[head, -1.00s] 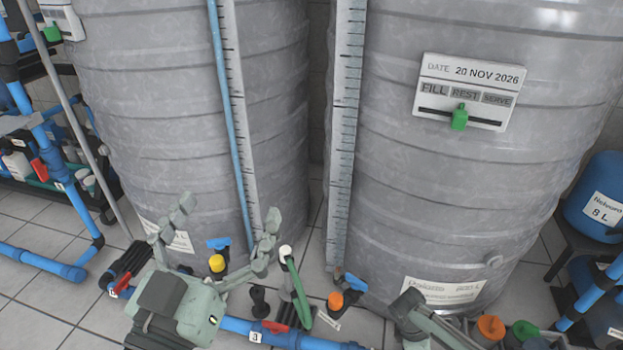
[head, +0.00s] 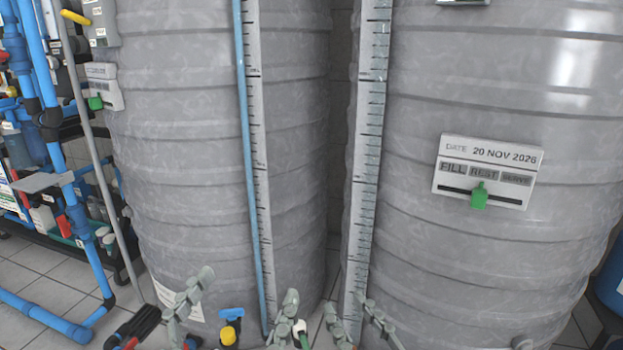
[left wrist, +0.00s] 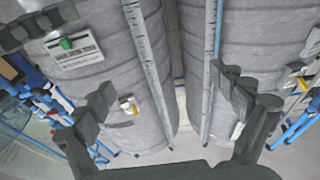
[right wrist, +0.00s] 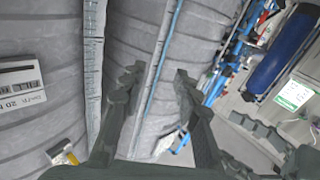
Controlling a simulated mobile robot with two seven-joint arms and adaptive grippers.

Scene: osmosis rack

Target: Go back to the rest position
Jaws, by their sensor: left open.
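My left gripper (head: 236,306) is at the bottom of the head view, fingers wide apart and nothing between them. In the left wrist view its fingers (left wrist: 165,95) are also spread and empty. My right gripper (head: 357,318) is at the bottom centre of the head view. Its fingers (right wrist: 158,76) are apart and empty in the right wrist view. Both grippers are apart from the tanks' fronts as seen. The palms are cut off by the head view's lower edge.
Two large grey ribbed tanks, left (head: 200,140) and right (head: 480,80), stand ahead with ruler strips. A date board (head: 489,160) on the right tank has a green slider (head: 479,195) beneath REST. Blue pipes (head: 60,180) run at left. A yellow-capped valve (head: 229,335) is near my left gripper.

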